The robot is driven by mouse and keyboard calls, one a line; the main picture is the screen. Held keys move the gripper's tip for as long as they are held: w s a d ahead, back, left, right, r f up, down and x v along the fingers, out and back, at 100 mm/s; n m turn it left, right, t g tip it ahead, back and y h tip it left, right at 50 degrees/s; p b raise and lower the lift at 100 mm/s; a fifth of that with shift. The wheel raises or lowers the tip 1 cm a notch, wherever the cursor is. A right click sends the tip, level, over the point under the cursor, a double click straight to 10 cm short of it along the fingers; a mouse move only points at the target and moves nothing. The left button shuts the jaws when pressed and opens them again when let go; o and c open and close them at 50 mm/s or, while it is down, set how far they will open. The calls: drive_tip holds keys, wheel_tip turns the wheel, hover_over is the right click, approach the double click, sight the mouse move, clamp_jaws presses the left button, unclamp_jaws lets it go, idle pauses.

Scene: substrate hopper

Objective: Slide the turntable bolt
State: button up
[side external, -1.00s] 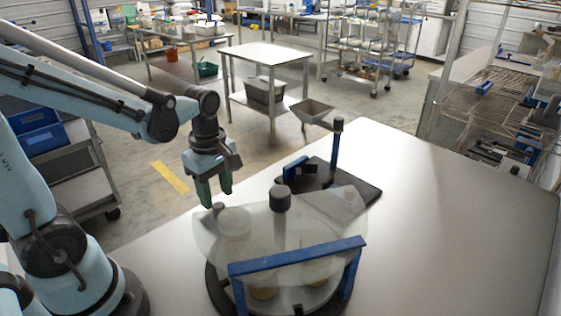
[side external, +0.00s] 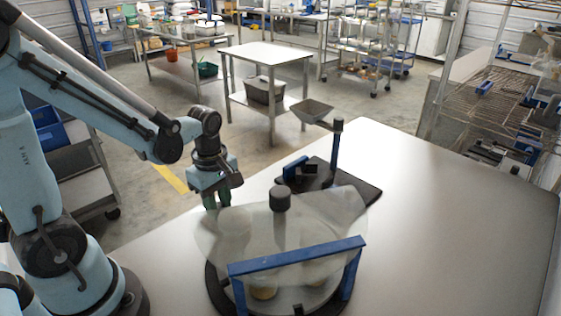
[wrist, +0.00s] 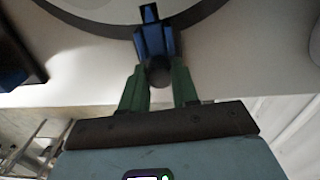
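The turntable (side external: 215,285) stands on the table with a clear cover (side external: 325,205) and a dark central knob (side external: 280,198). In the wrist view, the bolt sits in a blue housing (wrist: 153,42) at the turntable's rim, with a dark round knob (wrist: 159,71). My gripper (side external: 217,201) is low at the left edge of the cover. In the wrist view, its green fingers (wrist: 159,80) stand on either side of the bolt's knob. Whether they press on it cannot be told. The bolt is hard to see in the side view.
A blue bridge frame (side external: 297,256) spans the front of the turntable. A grey hopper (side external: 312,110) on a blue post (side external: 336,150) stands behind it on a dark base (side external: 360,190). The right of the table (side external: 450,220) is clear.

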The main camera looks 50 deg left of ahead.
drive_tip(key=shift+a, duration=0.1)
drive_tip(key=shift+s+a, duration=0.15)
drive_tip(key=shift+a, duration=1)
drive_tip(key=o, duration=0.7)
wheel_tip(320, 180, up, 7)
